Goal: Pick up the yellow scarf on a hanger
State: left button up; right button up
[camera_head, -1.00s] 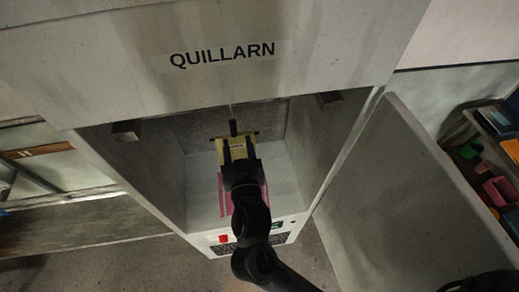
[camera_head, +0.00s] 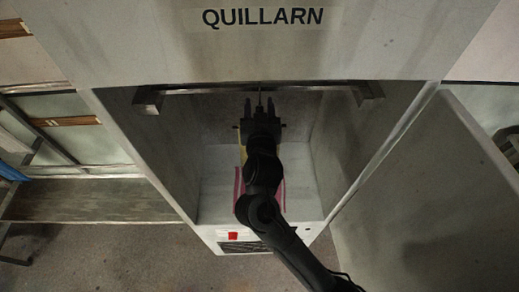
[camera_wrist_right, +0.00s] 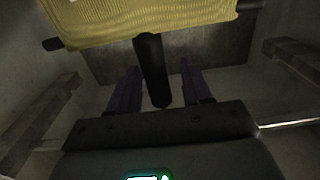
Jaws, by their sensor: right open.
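The yellow scarf hangs on a dark hanger inside the open cabinet. In the head view my right arm hides most of the scarf, and only a thin yellow strip (camera_head: 242,154) shows. In the right wrist view the scarf (camera_wrist_right: 150,18) fills the top, with dark hanger bar ends (camera_wrist_right: 52,44) at its sides. The hanger's black upright handle (camera_wrist_right: 152,70) stands between the fingers of my right gripper (camera_wrist_right: 160,88). The right gripper (camera_head: 260,104) is open, its fingers on either side of the handle. Whether they touch it is unclear. My left gripper is not in view.
A metal rail (camera_head: 210,91) crosses the cabinet's upper opening, close above the gripper. The cabinet walls (camera_head: 165,140) stand at both sides, with the open door (camera_head: 430,190) at right. Pink marks (camera_head: 238,195) lie on the cabinet floor.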

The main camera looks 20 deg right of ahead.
jog(key=shift+w+d, duration=0.1)
jog(key=shift+w, duration=0.2)
grip_shut()
jog(key=shift+r, duration=0.1)
dwell(0.4)
